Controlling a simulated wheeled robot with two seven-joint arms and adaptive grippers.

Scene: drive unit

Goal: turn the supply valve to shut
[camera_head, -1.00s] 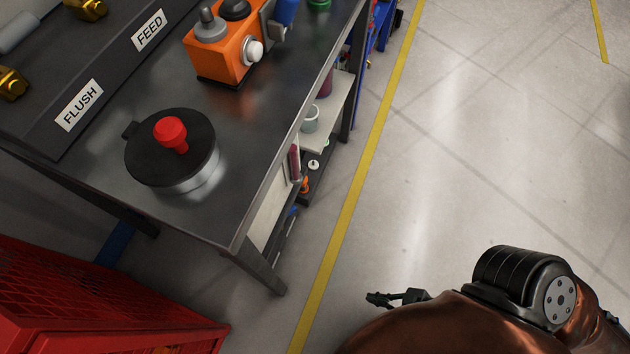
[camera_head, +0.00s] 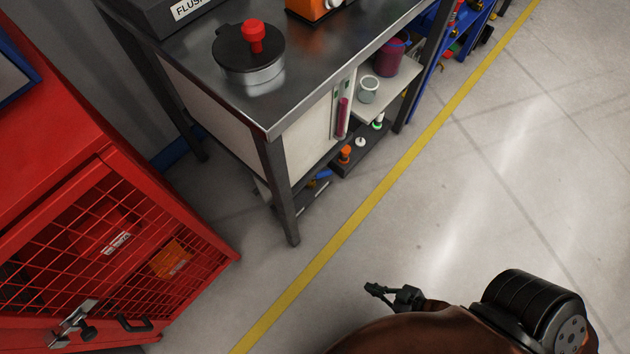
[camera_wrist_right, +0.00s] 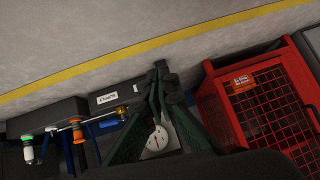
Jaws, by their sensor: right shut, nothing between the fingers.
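In the head view only part of the dark block with the FLUSH label (camera_head: 190,8) shows at the top edge. My right gripper (camera_head: 372,289) is shut and empty over the floor, away from the bench; its fingertips (camera_wrist_right: 161,68) meet in the wrist view. My left gripper is out of view.
A metal bench (camera_head: 300,75) carries a round black-lidded pot (camera_head: 250,65) with a red knob and part of an orange box (camera_head: 320,8). Its lower shelves hold a cup and bottles. A red mesh cabinet (camera_head: 120,215) stands at left.

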